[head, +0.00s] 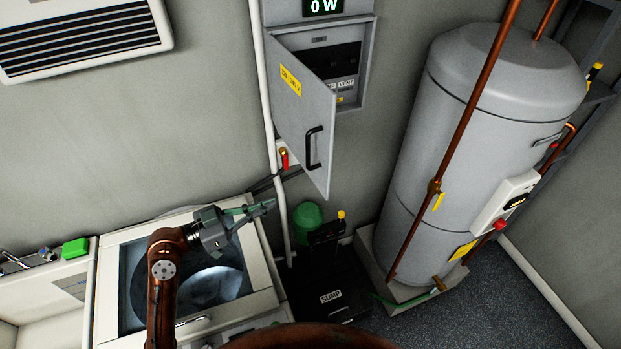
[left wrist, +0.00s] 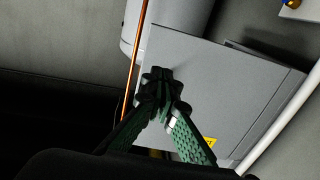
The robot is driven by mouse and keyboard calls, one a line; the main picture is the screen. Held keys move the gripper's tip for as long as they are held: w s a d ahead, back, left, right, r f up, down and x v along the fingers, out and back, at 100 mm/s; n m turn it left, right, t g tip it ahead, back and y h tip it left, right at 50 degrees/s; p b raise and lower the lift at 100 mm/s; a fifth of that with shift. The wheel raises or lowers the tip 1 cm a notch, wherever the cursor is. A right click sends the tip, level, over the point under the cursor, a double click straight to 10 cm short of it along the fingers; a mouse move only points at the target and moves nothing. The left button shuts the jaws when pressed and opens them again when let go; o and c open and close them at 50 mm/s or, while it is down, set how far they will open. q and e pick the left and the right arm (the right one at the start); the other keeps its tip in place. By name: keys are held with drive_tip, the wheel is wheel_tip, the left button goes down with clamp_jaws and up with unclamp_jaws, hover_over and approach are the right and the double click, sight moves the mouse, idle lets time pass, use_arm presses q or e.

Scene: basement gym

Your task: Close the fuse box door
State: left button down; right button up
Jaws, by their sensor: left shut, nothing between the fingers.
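The grey fuse box (head: 367,62) is on the wall at the top centre of the head view. Its door (head: 291,113) stands wide open, swung out from the left side, with a yellow label and a black handle (head: 314,147) on its outer face. My left gripper (head: 268,204) is shut and empty, below and left of the door's lower edge. In the left wrist view the closed fingertips (left wrist: 163,76) show in front of the grey door panel (left wrist: 205,75); I cannot tell whether they touch it. My right gripper is not in view.
A white pipe (head: 262,90) runs down the wall left of the box. A large grey tank (head: 455,150) with copper pipes stands to the right. A top-loading washer (head: 257,260) is below my left arm. A black sump unit (head: 322,285) and green container (head: 307,219) are below the door.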

use_arm(q)
drive_tip(key=p, duration=0.2)
approach(322, 184)
drive_tip(key=p+x, duration=0.1)
drive_tip(key=x, duration=0.2)
drive_tip(key=p+x, duration=0.1)
drive_tip(key=x, duration=0.1)
drive_tip(key=shift+w+d+r+p, duration=0.1)
drive_tip(key=shift+d+r+p, duration=0.05)
drive_tip(key=shift+r+p, duration=0.15)
drive_tip(key=shift+w+d+f, duration=0.15)
drive_tip(key=shift+w+d, duration=0.2)
drive_tip(key=shift+d, duration=0.2)
drive_tip(key=shift+d+f, duration=0.1)
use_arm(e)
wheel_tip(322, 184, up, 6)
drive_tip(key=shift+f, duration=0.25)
use_arm(q)
drive_tip(key=shift+w+d, duration=0.1)
